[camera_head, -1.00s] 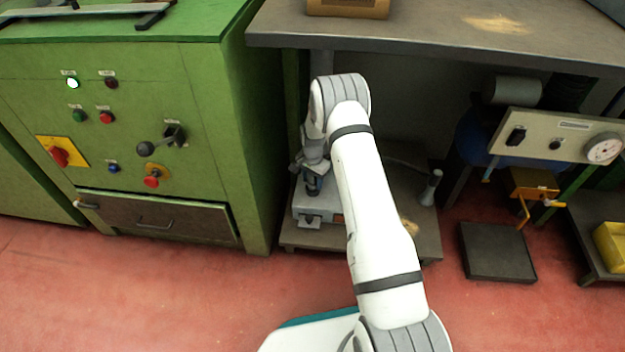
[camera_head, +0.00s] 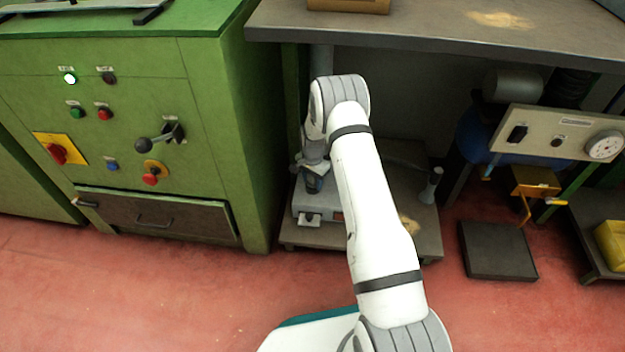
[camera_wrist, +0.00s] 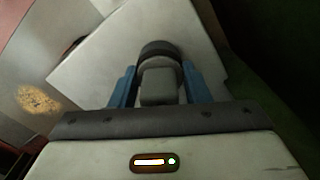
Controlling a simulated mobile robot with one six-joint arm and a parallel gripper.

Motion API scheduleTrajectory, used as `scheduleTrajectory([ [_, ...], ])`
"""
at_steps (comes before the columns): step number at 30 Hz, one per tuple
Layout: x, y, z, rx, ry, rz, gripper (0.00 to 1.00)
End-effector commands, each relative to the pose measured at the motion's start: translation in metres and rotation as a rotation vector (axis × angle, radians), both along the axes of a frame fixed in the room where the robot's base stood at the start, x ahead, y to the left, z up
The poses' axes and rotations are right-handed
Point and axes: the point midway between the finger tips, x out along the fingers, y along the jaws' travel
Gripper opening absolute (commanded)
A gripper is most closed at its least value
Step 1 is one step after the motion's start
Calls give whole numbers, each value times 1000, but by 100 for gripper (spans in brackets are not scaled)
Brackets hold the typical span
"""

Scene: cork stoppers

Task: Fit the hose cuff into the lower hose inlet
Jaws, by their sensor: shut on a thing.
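My gripper (camera_head: 313,184) is under the bench, just above a light grey box (camera_head: 329,213) on the low shelf. In the wrist view the blue fingers of my gripper (camera_wrist: 163,86) are shut on a grey piece with a dark round rim (camera_wrist: 158,88), which appears to be the hose cuff. A pale flat surface (camera_wrist: 95,75) lies beyond the fingers. The lower hose inlet cannot be made out, and whether the held piece touches anything cannot be told.
The green cabinet (camera_head: 215,130) stands close on the left. The bench top (camera_head: 440,35) is overhead. A grey flared piece (camera_head: 431,186) stands on the right of the low shelf (camera_head: 426,228). A dark block (camera_head: 497,250) lies on the red floor farther right.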

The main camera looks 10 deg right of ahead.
Motion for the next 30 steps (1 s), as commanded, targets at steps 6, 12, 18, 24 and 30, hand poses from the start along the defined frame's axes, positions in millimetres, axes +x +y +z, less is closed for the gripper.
scheduleTrajectory([
  [6, 0, 0, -4, 0, 0, 0, 20],
  [12, 0, 0, -7, 0, 0, 0, 20],
  [18, 0, 0, -7, 1, -1, 0, 52],
  [24, 0, 0, -7, 0, 0, 0, 68],
  [30, 0, 0, -7, 0, 0, 0, 68],
])
